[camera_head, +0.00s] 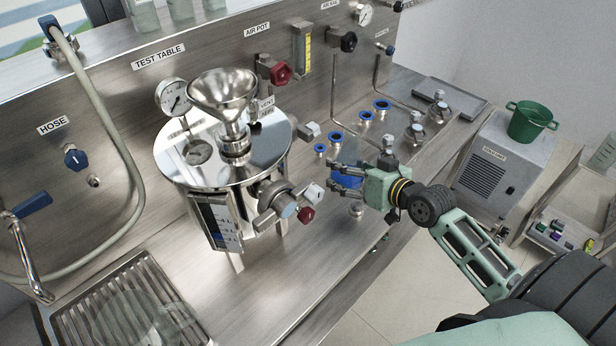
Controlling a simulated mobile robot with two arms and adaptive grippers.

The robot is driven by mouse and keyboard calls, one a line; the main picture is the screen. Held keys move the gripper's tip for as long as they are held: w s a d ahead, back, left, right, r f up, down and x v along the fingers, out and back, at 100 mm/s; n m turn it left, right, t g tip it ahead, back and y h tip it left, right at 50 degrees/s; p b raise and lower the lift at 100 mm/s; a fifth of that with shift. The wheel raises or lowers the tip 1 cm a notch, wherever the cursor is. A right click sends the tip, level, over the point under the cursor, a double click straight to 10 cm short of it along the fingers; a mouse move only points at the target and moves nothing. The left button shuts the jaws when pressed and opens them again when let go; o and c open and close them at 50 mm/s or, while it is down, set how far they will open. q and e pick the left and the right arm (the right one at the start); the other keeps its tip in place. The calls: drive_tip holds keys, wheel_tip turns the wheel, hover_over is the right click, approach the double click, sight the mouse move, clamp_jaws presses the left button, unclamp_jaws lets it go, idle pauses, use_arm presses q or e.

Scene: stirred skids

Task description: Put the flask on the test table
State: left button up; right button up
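A clear, rounded glass vessel, which looks like the flask (140,314), shows faintly over the drain grate at the lower left. Its outline is hard to make out against the slats. The steel test table (292,287) runs along the back panel, which carries a TEST TABLE label (159,58). My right gripper (338,178) reaches in from the right over the table, its fingers pointing left and spread apart with nothing seen held. It is right of the steel pot, far from the glass vessel. My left gripper is out of view.
A steel pot (177,160) with a funnel (222,91), gauge and valves stands mid-table. A hose (105,115) hangs at the left above a tap (32,262). Blue-ringed ports (382,105) and a blue object (345,181) are near my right gripper. A green bucket (529,122) sits at the right. The front table strip is clear.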

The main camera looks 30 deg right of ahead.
drive_tip(key=x, duration=0.3)
drive_tip(key=shift+a+f+p, duration=0.15)
drive_tip(key=shift+a+p, duration=0.1)
drive_tip(key=shift+p, duration=0.15)
drive_tip(key=w+a+f, duration=0.1)
drive_tip(key=w, duration=0.1)
drive_tip(key=w+a+f, duration=0.1)
drive_tip(key=w+f, duration=0.1)
drive_tip(key=w+a+f+p, duration=0.1)
drive_tip(key=w+f, duration=0.1)
drive_tip(key=w, duration=0.1)
drive_tip(key=shift+a, duration=0.2)
wheel_tip(320, 180, down, 3)
drive_tip(key=shift+w+f+b, duration=0.1)
drive_tip(key=shift+f+b, duration=0.05)
drive_tip(key=shift+b, duration=0.15)
drive_tip(key=shift+f, duration=0.35)
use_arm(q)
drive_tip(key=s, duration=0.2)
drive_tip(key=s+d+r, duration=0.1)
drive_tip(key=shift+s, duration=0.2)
use_arm(e)
drive_tip(key=shift+f, duration=0.1)
